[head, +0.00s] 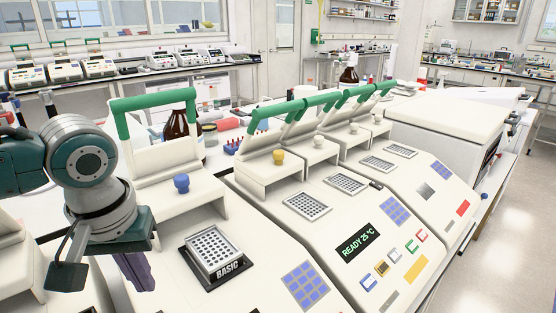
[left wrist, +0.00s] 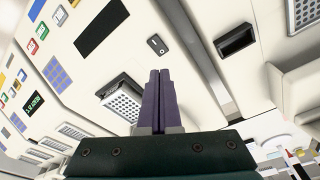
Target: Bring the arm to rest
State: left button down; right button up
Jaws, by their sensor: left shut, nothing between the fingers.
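My left gripper (head: 138,272) hangs at the left of the head view, its purple fingers pointing down beside the nearest thermal cycler (head: 178,262). In the left wrist view the two fingers (left wrist: 157,75) lie together, shut and empty. The nearest cycler has a raised lid with a green handle (head: 155,101), a blue knob (head: 181,183) and a sample block marked BASIC (head: 214,249). The fingers appear apart from the cycler's surface, though the exact gap is hard to judge. My right gripper is not in view.
More open-lidded cyclers, one with a display reading READY 25 °C (head: 361,243), stand in a row to the right. Brown bottles (head: 176,131) stand behind them. A back bench (head: 130,73) holds more machines. Open floor (head: 495,215) lies at the right.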

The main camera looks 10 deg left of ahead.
pick_arm(q)
jog(key=s+d+m+t+h, duration=0.1)
jog(key=s+d+m+h, duration=0.35)
jog(key=s+d, duration=0.9)
jog(key=s+a+r+m+y+p, duration=0.1)
jog(key=s+a+r+y+p, duration=0.1)
jog(key=s+a+r+y, duration=0.35)
notch_tip(320, 180, up, 28)
jog(key=s+a+h+p, duration=0.1)
jog(key=a+p, duration=0.1)
jog(key=p, duration=2.5)
jog(key=shift+s+a+f+t+h, duration=0.15)
jog(key=shift+s+t+h, duration=0.15)
jog(key=shift+t+h, duration=0.1)
